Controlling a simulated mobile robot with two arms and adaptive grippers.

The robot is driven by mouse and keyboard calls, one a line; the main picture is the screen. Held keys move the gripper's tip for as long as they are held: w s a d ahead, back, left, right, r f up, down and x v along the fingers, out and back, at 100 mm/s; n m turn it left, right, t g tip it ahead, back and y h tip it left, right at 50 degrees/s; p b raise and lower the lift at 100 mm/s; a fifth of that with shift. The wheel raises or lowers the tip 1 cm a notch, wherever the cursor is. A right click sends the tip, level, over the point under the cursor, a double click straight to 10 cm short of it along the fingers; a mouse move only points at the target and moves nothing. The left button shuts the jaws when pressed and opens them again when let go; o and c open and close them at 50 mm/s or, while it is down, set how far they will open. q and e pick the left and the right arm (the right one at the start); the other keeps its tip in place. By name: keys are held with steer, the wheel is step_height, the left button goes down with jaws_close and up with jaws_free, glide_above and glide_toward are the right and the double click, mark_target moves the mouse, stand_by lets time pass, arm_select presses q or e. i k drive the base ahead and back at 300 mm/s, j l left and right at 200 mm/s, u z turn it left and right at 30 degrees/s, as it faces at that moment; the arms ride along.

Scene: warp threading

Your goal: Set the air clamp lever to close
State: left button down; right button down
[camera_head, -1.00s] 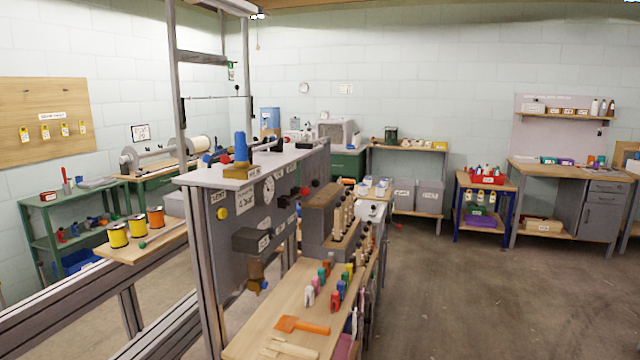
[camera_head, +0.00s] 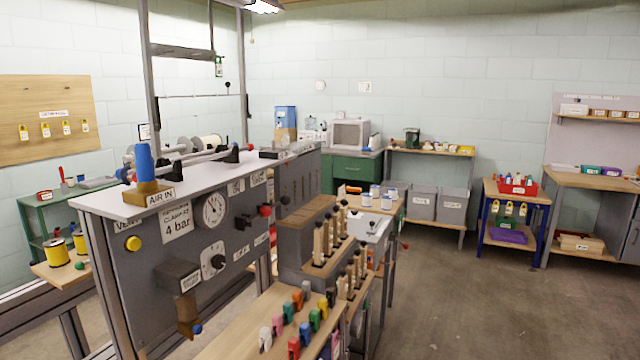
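The grey air panel (camera_head: 130,275) stands at the left centre under a white top, with an "AIR IN" label (camera_head: 160,197) and a "4 bar" card (camera_head: 176,221). It carries a round gauge (camera_head: 213,209), a dial with a pointer (camera_head: 214,260), a yellow button (camera_head: 133,243) and a red knob (camera_head: 265,211). A dark box (camera_head: 178,277) juts from its front, with a brown block and a blue knob (camera_head: 197,328) below. I cannot tell which part is the air clamp lever or how it is set; the small labels are unreadable. Neither gripper is in view.
A wooden bench (camera_head: 236,343) with several coloured clips and a grey rack (camera_head: 295,262) of wooden-handled tools stands right of the panel's front. Open floor (camera_head: 480,310) lies to the right. Shelves, a blue-legged cart (camera_head: 487,222) and a desk line the back.

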mark_target(285, 200)
steer(key=i+l, duration=0.6)
steer(key=l, duration=0.2)
steer(key=i+l, duration=0.25)
steer(key=l, duration=0.15)
steer(key=i+l+u, duration=0.1)
steer(key=i+l, duration=0.2)
steer(key=l, duration=0.15)
steer(key=i+l, duration=0.3)
steer(key=l, duration=0.1)
